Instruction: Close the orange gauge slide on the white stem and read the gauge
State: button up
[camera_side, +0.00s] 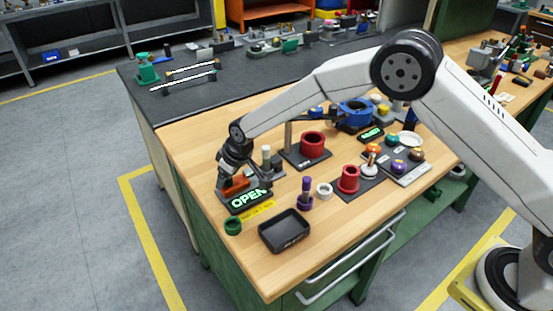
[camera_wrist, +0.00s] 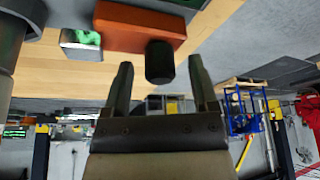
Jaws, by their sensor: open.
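The orange gauge slide (camera_side: 236,184) sits at the left of the bench in the side view, behind a display (camera_side: 248,201) reading OPEN in green. The slide is also a large orange block (camera_wrist: 140,27) at the top of the wrist view, with a dark round knob (camera_wrist: 160,62) on it. My gripper (camera_wrist: 160,68) is open, with a finger on each side of the knob and gaps showing on both sides. In the side view my gripper (camera_side: 232,178) is down at the slide and partly hides it. A pale stem (camera_side: 266,153) stands on a grey block just right of it.
A green ring (camera_side: 233,227), a black tray (camera_side: 285,231), a purple part (camera_side: 305,193) and a white ring (camera_side: 324,190) lie nearby in front and to the right. A red cup (camera_side: 312,143) on a dark plate stands behind. Bare wood lies along the bench's front.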

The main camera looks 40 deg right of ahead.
aim_at(235, 178)
jog(key=shift+f, duration=0.15)
jog(key=c, duration=0.9)
jog(key=shift+w+d, duration=0.1)
jog(key=shift+d, duration=1.45)
jog(key=o, duration=0.9)
jog(key=v, duration=0.7)
jog(key=shift+s+r, duration=0.2)
jog(key=shift+r, duration=0.15)
jog(key=shift+d, duration=0.1)
